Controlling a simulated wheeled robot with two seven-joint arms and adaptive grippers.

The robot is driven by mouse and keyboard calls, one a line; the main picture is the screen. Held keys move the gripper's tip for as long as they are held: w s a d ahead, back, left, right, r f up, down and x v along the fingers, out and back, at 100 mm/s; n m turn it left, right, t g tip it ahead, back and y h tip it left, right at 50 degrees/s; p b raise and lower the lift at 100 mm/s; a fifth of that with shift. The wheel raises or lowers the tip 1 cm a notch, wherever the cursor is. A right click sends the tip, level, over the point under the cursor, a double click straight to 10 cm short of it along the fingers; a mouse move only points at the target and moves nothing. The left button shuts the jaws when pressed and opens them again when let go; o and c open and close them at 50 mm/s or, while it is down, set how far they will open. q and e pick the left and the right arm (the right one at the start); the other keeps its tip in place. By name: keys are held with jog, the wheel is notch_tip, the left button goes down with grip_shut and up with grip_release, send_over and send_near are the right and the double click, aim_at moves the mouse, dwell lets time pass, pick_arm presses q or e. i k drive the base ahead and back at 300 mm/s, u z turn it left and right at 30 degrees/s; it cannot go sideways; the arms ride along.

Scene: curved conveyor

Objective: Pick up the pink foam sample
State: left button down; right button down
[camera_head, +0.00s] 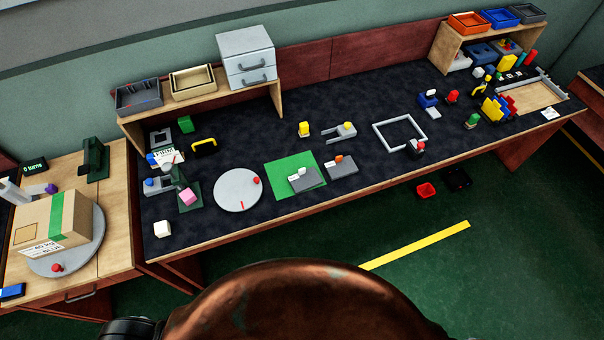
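The pink foam sample (187,197) is a small pink block near the left end of the long dark-topped workbench (225,150). It appears to rest on a dark green plate (190,207), which shows around it. A grey fixture stands just behind it. Nothing is holding the pink block. Neither of my grippers is in view.
A round grey disc (238,190) lies right of the pink block, and a white block (162,229) is in front of it to the left. A green mat (288,174) is farther right. A cardboard box (45,225) stands on a turntable on the wooden side table.

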aim_at(187, 198)
jog(key=u, duration=0.2)
jog(key=k, duration=0.2)
jog(key=u, duration=1.1)
